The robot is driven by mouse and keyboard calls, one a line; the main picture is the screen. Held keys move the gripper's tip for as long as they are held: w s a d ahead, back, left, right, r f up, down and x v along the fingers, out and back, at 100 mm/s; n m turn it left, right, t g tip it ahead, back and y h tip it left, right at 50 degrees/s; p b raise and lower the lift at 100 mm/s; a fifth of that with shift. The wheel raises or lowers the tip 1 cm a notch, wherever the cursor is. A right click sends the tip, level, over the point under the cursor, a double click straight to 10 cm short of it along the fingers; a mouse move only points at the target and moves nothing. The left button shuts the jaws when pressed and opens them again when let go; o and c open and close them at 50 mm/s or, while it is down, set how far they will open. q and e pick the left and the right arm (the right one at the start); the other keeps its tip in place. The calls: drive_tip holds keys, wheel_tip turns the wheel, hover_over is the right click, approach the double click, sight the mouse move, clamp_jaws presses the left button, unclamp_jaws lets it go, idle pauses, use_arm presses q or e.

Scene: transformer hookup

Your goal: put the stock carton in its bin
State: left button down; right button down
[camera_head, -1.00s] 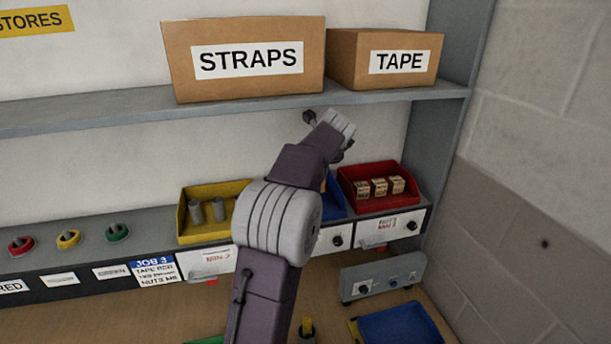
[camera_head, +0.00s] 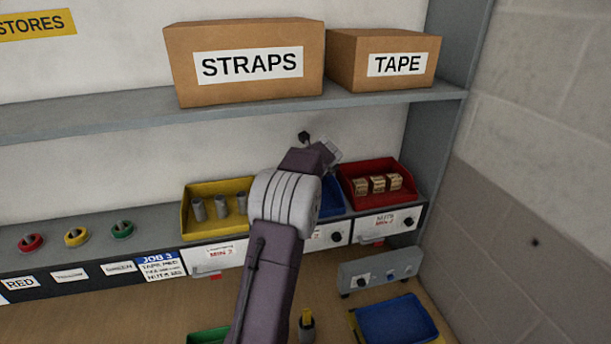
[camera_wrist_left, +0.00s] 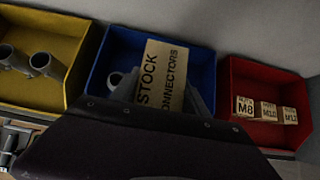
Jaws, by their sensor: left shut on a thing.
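The stock carton (camera_wrist_left: 161,75), tan with black letters reading STOCK CONNECTORS, is between the fingers of my left gripper (camera_wrist_left: 160,98) in the left wrist view. The gripper is shut on it. The carton appears over or inside the blue bin (camera_wrist_left: 112,45); I cannot tell whether it touches the floor. In the head view my left gripper (camera_head: 324,151) is above the shelf in front of the blue bin (camera_head: 331,200). My arm hides part of that bin and the carton there. My right gripper is in neither view.
A yellow bin (camera_head: 188,222) with grey cylinders is left of the blue bin. A red bin (camera_head: 346,189) with small nut boxes is right of it. An upper shelf (camera_head: 130,107) bears STRAPS (camera_head: 245,85) and TAPE (camera_head: 385,80) cartons above.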

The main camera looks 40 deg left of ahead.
use_arm(q)
drive_tip(key=shift+a, duration=0.1)
drive_tip(key=shift+s+f, duration=0.1)
drive_tip(key=shift+f, duration=0.2)
drive_tip(key=shift+f+b, duration=0.25)
drive_tip(key=shift+b, duration=0.15)
drive_tip(key=c, duration=0.6)
unclamp_jaws()
drive_tip(key=shift+f, duration=0.1)
drive_tip(key=shift+d, duration=0.2)
